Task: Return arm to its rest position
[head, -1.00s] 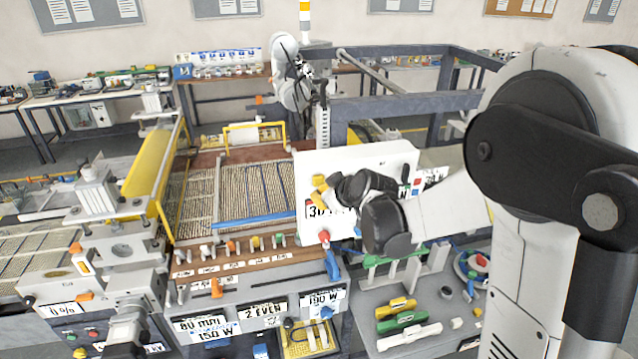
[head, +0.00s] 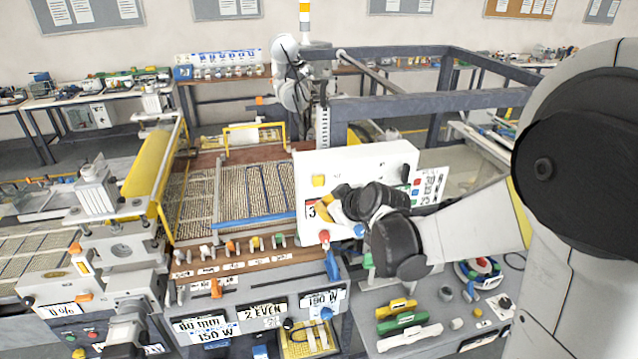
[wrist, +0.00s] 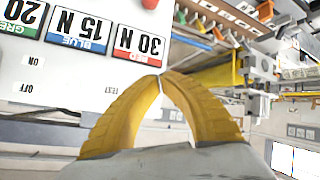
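My arm reaches in from the right in the head view, with its pale forearm (head: 470,226) and black wrist (head: 398,246). My gripper (head: 322,203) has yellow fingers and is in front of the white control panel (head: 375,160), hiding part of its labels. In the wrist view the curved fingers of my gripper (wrist: 161,78) meet at their tips, with nothing seen between them. The panel (wrist: 70,80) lies beyond them there, with upside-down labels reading 20 N, 15 N and 30 N. Whether the fingers touch the panel cannot be told.
A bench (head: 357,325) with yellow, green and white handled tools stands below my wrist. A grey frame (head: 420,103) rises behind the panel. The machine bed with mesh (head: 265,190) is left of the panel. A second white robot arm (head: 291,75) stands at the back.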

